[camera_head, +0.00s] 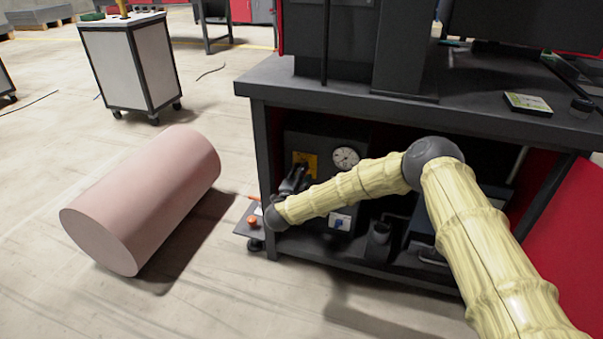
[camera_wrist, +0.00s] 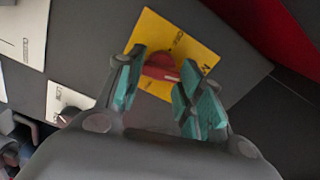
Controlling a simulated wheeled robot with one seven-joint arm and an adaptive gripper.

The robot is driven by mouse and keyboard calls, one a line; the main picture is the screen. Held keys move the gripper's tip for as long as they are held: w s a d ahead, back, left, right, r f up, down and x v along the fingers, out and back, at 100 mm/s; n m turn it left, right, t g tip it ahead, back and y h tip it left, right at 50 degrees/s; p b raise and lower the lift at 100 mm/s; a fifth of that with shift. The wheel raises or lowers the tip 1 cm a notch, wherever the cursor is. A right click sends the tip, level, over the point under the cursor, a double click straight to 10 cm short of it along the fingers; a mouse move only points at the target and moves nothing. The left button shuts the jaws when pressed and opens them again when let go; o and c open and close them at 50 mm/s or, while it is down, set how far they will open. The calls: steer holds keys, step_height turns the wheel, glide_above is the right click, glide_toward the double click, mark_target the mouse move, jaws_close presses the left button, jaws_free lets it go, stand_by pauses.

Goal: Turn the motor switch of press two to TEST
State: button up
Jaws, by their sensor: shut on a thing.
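My gripper (camera_head: 295,178) is at the plate in the head view. In the wrist view my gripper's (camera_wrist: 163,70) teal-padded fingers stand on either side of the knob, shut on it. The knob is hidden in the head view.
A round gauge (camera_head: 345,158) is right of the plate. White plates (camera_wrist: 70,98) lie to the left in the wrist view.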

steer(key=shift+f+m+b, duration=0.2)
steer(key=shift+m+b, duration=1.15)
steer(key=shift+m, duration=3.85)
steer(key=shift+f+m+b, duration=0.15)
steer(key=shift+m+b, duration=1.15)
steer(key=shift+m, duration=3.9)
steer(key=o, duration=1)
steer(key=shift+r, duration=0.1)
steer(key=shift+a, duration=0.1)
